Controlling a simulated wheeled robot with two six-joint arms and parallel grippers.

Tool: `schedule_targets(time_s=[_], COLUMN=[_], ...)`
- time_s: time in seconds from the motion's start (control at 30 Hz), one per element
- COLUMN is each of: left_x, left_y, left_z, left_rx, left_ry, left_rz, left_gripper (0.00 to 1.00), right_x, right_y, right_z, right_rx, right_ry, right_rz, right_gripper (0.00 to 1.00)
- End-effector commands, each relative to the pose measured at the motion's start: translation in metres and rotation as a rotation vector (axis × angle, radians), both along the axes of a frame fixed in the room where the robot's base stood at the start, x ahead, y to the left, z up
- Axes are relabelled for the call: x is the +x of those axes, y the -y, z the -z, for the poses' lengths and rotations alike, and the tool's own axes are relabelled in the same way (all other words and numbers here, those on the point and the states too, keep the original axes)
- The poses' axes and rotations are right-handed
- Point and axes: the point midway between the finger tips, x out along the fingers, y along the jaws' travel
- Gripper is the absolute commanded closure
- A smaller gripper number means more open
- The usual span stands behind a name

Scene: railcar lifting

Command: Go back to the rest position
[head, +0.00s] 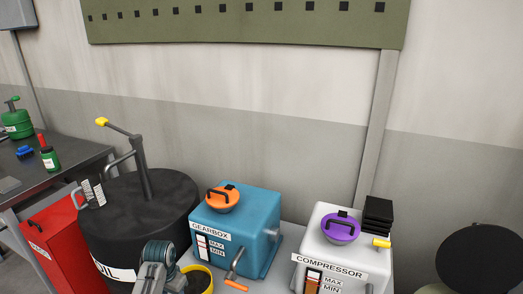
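No gripper fingertips show in the head view. A grey jointed part, apparently one of my arm links, stands at the bottom edge in front of the drum; its gripper is not visible. The teal gearbox (256,243) stands at the centre with an orange cap (222,199) on top. The white compressor (318,246) stands to its right with a purple cap (341,229) on top. Both have MAX/MIN level windows on their fronts. The gearbox has an orange-tipped tap (235,284) at its front.
A dark oil drum (125,215) with a yellow-handled pump (142,165) stands left, beside a red container (66,240). A workbench (72,159) holds a green can (16,123) and a green bottle (49,160). A yellow bucket (208,291) sits near the tap. A black disc (480,258) is right.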

Motion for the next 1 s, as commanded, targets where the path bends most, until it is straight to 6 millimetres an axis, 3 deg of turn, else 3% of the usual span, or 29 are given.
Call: schedule_targets(time_s=[0.1,0.23,0.5,0.7,1.0], left_x=[-0.053,-0.109,-0.224,-0.274,-0.32], left_y=[0.001,0.004,0.012,0.017,0.022], left_z=[0.02,0.028,0.011,-0.011,-0.04], left_rx=[0.018,0.031,0.039,0.033,0.023], left_ry=[0.035,0.084,0.185,0.232,0.276], left_rz=[-0.033,-0.073,-0.146,-0.18,-0.213], left_gripper=[0.51,0.51,0.51,0.51,0.51], right_x=[0.0,0.0,0.0,0.0,0.0], right_y=[0.0,0.0,0.0,0.001,0.002], right_z=[0.0,0.0,0.0,0.0,0.0], right_rx=[0.0,0.0,0.0,-0.001,-0.002], right_ry=[0.0,0.0,0.0,0.0,0.0], right_rz=[0.0,0.0,0.0,-0.001,-0.001], right_gripper=[0.64,0.64,0.64,0.64,0.64])
